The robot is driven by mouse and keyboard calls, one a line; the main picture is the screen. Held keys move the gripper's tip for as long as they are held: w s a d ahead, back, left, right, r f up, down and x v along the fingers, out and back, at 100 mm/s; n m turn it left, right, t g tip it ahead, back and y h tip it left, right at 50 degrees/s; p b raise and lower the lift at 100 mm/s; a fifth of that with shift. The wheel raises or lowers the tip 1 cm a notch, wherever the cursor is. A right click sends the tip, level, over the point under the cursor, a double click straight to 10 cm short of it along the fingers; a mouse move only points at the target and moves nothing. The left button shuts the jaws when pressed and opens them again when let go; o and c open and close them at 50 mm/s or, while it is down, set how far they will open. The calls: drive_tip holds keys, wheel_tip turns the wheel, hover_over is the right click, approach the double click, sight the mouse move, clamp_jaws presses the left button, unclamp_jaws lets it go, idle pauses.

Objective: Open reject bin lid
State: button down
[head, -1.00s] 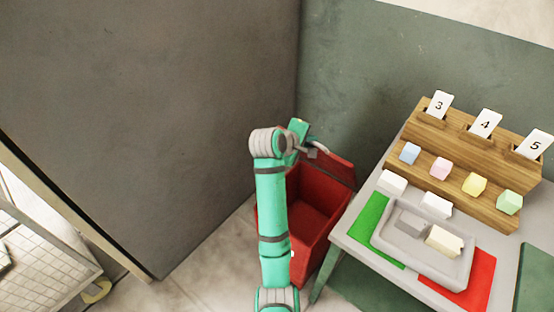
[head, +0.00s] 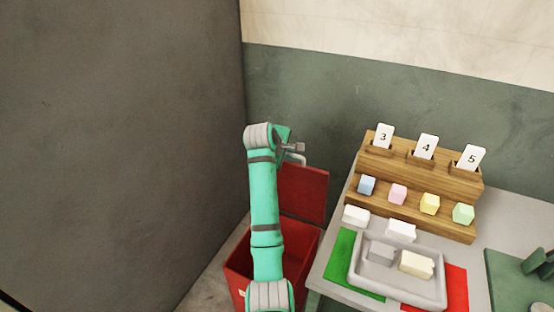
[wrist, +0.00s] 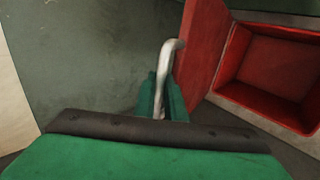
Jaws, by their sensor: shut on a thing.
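The red reject bin (head: 307,246) stands on the floor left of the table, its top open. Its red lid (head: 303,191) is raised and stands about upright at the bin's back edge. My gripper (head: 293,148) is at the top of the lid, shut on the pale metal handle (head: 297,158). In the wrist view, the green fingers (wrist: 162,100) close around the bent handle (wrist: 170,60). The lid (wrist: 203,42) is seen nearly edge-on there, with the empty-looking bin (wrist: 275,72) to the right. My arm hides part of the bin in the head view.
The table right of the bin carries a grey tray (head: 353,274) with two blocks, green and red mats, and a wooden rack (head: 440,214) with coloured blocks and number cards. A dark wall (head: 120,150) stands close on the left, a green wall behind.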

drive_tip(key=shift+w+d, duration=0.1)
idle(0.3)
drive_tip(key=c, duration=1.8)
unclamp_jaws()
drive_tip(key=shift+f, duration=0.1)
